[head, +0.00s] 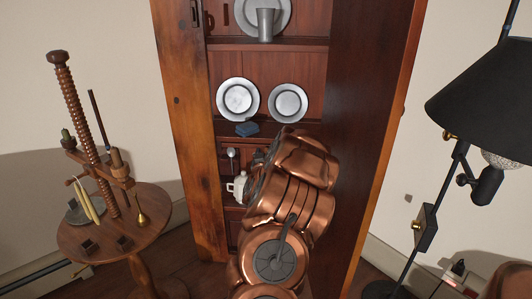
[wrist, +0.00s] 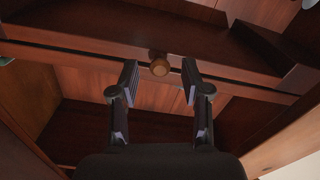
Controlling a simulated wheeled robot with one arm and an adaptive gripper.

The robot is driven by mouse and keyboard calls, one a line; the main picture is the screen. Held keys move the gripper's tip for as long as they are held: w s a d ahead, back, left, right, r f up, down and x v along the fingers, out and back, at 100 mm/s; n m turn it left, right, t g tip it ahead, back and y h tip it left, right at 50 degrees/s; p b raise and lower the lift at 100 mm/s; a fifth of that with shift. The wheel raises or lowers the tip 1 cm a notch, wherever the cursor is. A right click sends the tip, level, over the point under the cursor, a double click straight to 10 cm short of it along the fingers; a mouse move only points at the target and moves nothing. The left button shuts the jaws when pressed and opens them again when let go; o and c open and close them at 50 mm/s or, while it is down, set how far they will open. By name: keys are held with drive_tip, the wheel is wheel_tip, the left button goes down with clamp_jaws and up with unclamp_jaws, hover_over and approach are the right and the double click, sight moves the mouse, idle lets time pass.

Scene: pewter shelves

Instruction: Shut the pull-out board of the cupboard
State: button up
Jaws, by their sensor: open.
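The cupboard (head: 186,130) is a tall wooden case with open shelves. In the wrist view, a round wooden knob (wrist: 160,68) sits on the front edge of a dark reddish board (wrist: 225,68), which I take to be the pull-out board. My gripper (wrist: 159,80) is open and empty, with one black finger on each side of the knob in the picture. I cannot tell whether it touches the knob or how far out the board stands. In the head view, my copper arm reaches into the cupboard and hides the gripper, the knob and most of the board.
Pewter plates (head: 238,99) (head: 288,103), a tankard (head: 265,25), a blue item (head: 247,129) and a white pot (head: 238,187) stand on the shelves. A round wooden table (head: 110,245) with a screw stand is at left. A black lamp (head: 485,95) is at right.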

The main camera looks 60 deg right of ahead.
drive_tip(key=v, duration=0.7)
idle(0.6)
